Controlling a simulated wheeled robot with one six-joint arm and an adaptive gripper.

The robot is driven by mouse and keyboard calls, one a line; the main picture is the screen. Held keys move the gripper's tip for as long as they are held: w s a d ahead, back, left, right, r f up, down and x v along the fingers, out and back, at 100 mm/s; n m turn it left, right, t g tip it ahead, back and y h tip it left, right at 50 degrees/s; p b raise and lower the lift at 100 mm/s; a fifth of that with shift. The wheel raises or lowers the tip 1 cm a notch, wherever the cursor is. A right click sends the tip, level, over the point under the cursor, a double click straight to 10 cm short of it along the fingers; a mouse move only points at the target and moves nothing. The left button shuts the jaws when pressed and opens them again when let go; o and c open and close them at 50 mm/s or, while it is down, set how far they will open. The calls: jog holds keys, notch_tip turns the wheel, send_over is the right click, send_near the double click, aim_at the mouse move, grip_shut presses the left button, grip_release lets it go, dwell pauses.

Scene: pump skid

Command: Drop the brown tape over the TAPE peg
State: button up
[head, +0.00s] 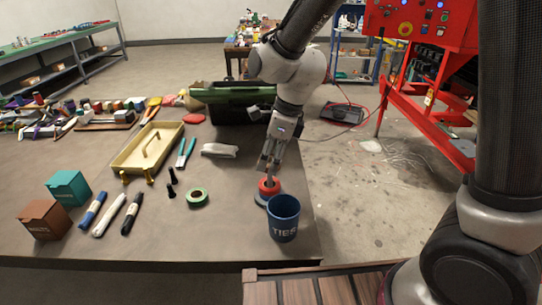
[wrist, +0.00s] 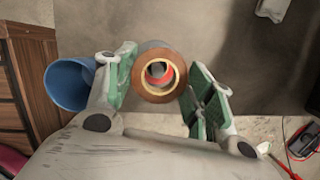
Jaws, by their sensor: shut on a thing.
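My gripper (wrist: 162,82) is shut on the brown tape (wrist: 159,95), a brown ring with a pale inner core held between its green finger pads. In the wrist view, a red ring (wrist: 154,80) and a small grey centre show through the tape's hole, below it. In the head view, my gripper (head: 270,168) points down just over a red roll (head: 268,187), which sits on a grey-blue round base (head: 261,199). The brown tape is hard to make out there. I cannot read a TAPE label, and the peg is largely hidden.
A blue TIES cup (head: 283,220) stands close in front of the red roll; it is left of my gripper in the wrist view (wrist: 67,84). A green tape roll (head: 197,198), black pegs and a white cloth (head: 220,150) lie to the left. The table edge is close on the right.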

jog(key=shift+f, duration=0.35)
dwell(0.8)
jog(key=o, duration=1)
jog(key=v, duration=1.2)
